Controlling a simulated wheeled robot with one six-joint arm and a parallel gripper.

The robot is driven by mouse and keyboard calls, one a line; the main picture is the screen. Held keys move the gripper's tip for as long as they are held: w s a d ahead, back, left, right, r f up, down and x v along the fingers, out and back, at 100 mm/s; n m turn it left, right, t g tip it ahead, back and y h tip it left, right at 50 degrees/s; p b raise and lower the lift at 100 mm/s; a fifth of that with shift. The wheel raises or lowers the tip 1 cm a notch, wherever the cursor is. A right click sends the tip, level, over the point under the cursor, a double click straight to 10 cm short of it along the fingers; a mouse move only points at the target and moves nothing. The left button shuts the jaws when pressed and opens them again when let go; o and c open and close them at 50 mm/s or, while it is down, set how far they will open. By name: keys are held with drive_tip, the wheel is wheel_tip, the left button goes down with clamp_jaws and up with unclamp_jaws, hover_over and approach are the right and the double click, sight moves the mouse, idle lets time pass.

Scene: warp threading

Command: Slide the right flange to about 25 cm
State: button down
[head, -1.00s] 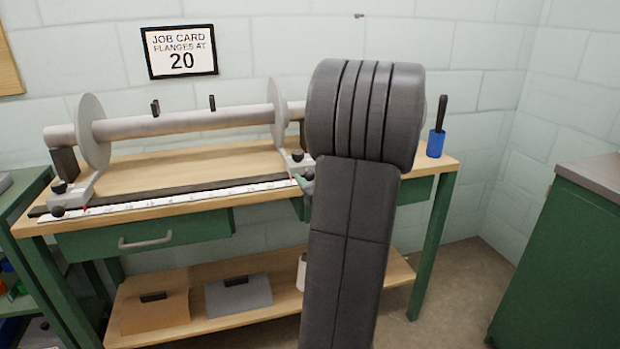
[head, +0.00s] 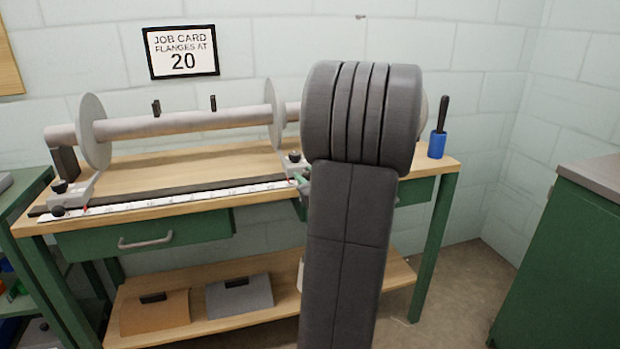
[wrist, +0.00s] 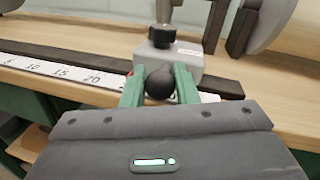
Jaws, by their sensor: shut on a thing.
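The right flange (head: 275,115) is a thin grey disc around the horizontal beam, upright on a grey carriage (head: 293,162) by the scale. In the wrist view, its carriage (wrist: 180,66) has a black top knob and a round black front knob (wrist: 159,84). My gripper (wrist: 160,88) has its green fingers shut on that front knob, one each side. In the head view, my arm hides most of the gripper. The white scale (wrist: 60,71) shows 15 and 20 left of the fingers; a small red pointer is just past 20, partly hidden, so the exact reading is unclear.
The left flange (head: 92,130) stands near the beam's left end. A job card (head: 181,51) on the wall reads flanges at 20. A dark rail (head: 150,191) runs behind the scale. A blue pot (head: 436,145) with a black handle stands at the bench's right end.

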drive_tip(key=c, duration=1.2)
unclamp_jaws()
drive_tip(key=shift+d, duration=0.1)
drive_tip(key=p+v, duration=0.2)
drive_tip(key=v, duration=1.1)
drive_tip(key=shift+s+d, duration=0.1)
drive_tip(key=shift+s, duration=0.3)
drive_tip(key=shift+w, duration=0.1)
drive_tip(key=b+x, duration=0.2)
drive_tip(key=x, duration=1.1)
drive_tip(key=shift+w, duration=0.3)
drive_tip(key=shift+w+r, duration=0.1)
drive_tip(key=shift+w, duration=0.05)
drive_tip(key=shift+d+p, duration=0.3)
drive_tip(key=shift+a, duration=0.1)
